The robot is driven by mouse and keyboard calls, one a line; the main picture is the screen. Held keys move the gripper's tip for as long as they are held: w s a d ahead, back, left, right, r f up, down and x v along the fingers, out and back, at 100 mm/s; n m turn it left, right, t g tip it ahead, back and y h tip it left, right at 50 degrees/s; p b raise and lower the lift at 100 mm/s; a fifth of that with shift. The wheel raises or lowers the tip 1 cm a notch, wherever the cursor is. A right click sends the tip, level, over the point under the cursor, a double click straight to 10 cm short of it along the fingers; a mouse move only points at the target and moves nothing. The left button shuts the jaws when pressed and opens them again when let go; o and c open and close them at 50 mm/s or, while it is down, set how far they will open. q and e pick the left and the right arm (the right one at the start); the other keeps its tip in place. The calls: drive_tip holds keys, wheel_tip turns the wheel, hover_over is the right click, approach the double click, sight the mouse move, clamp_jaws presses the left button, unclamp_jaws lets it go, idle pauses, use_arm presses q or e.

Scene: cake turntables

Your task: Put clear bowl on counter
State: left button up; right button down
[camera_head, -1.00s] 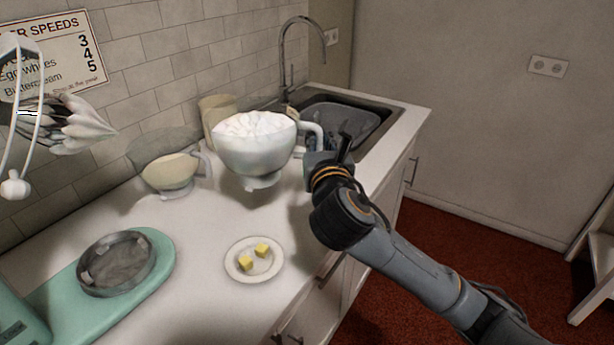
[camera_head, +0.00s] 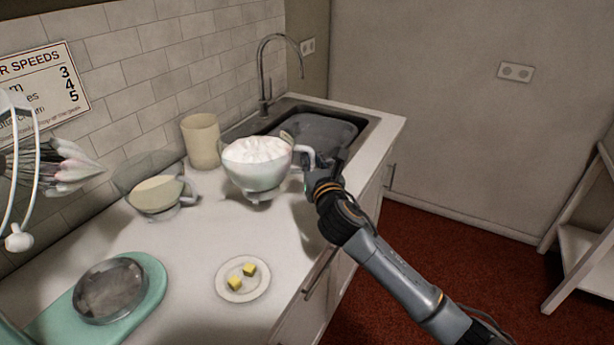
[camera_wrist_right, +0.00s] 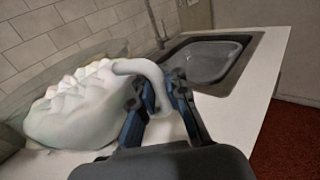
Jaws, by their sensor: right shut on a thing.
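A clear bowl (camera_head: 256,178) with a handle is heaped with white fluffy stuff. My right gripper (camera_head: 312,168) is shut on its handle, at the bowl's right side. In the right wrist view the gripper (camera_wrist_right: 158,100) has its fingers around the bowl's handle (camera_wrist_right: 150,72), and the white contents (camera_wrist_right: 75,110) fill the left. The bowl is upright at the counter (camera_head: 190,245), near the sink; I cannot tell whether its foot touches the surface. My left gripper is not in view.
A second clear bowl with cream-coloured contents (camera_head: 155,195) stands to the left. A beige canister (camera_head: 201,141) is behind. The sink (camera_head: 325,130) lies behind right. A plate (camera_head: 262,290) with yellow cubes and a mint stand (camera_head: 150,290) are in front. Whisks hang at left.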

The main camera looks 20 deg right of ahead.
drive_tip(key=w+d+f, duration=0.1)
drive_tip(key=w+f, duration=0.3)
drive_tip(key=f, duration=0.4)
drive_tip(key=shift+d+f+b, duration=0.15)
drive_tip(key=shift+d+b, duration=0.05)
drive_tip(key=shift+b, duration=0.2)
drive_tip(key=shift+f, duration=0.1)
drive_tip(key=c, duration=1.9)
unclamp_jaws()
drive_tip(key=shift+f, duration=0.2)
drive_tip(key=o, duration=0.5)
drive_tip(key=shift+r, duration=0.1)
drive_tip(key=shift+o, duration=0.2)
drive_tip(key=shift+s+r, duration=0.1)
drive_tip(key=shift+r, duration=0.05)
drive_tip(key=s+a, duration=0.2)
drive_tip(key=s, duration=0.9)
drive_tip(key=shift+s+b, duration=0.35)
drive_tip(key=shift+s, duration=0.05)
